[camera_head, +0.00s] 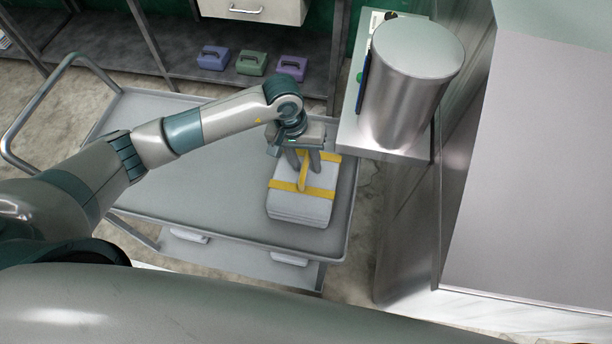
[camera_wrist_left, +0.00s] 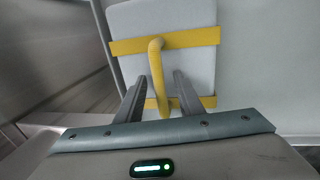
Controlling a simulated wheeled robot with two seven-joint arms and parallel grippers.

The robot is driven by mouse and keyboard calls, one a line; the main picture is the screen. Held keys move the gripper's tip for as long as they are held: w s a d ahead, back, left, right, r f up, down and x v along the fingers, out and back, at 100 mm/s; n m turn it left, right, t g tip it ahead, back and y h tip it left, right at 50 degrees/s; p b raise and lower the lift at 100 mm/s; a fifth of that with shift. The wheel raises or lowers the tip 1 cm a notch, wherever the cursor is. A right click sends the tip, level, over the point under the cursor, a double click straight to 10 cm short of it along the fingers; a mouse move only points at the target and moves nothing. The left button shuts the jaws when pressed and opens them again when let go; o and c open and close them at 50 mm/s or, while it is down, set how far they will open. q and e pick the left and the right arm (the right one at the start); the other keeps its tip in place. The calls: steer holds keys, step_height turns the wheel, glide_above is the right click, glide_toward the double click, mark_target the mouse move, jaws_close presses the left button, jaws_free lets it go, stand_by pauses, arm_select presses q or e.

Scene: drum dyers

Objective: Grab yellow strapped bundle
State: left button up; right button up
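The yellow strapped bundle (camera_head: 300,206) is a stack of pale grey folded cloth with yellow straps and a raised yellow handle. It lies on the grey cart's top (camera_head: 200,190) near its right end. My left gripper (camera_head: 304,170) is over the bundle's far part, fingers pointing down. In the left wrist view the two fingers (camera_wrist_left: 158,88) stand apart on either side of the yellow handle (camera_wrist_left: 157,75), with gaps showing on both sides. The bundle (camera_wrist_left: 190,65) also fills the middle of that view. My right gripper is not in view.
A metal cylinder (camera_head: 412,85) stands on a ledge right of the cart. A large grey surface (camera_head: 540,170) is further right. Small purple and green boxes (camera_head: 251,62) sit on a shelf behind. The cart's left part is clear.

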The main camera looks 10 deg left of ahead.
arm_select(q)
jaws_close()
steer(key=shift+w+r, duration=0.1)
steer(key=shift+r, duration=0.05)
stand_by(1.4)
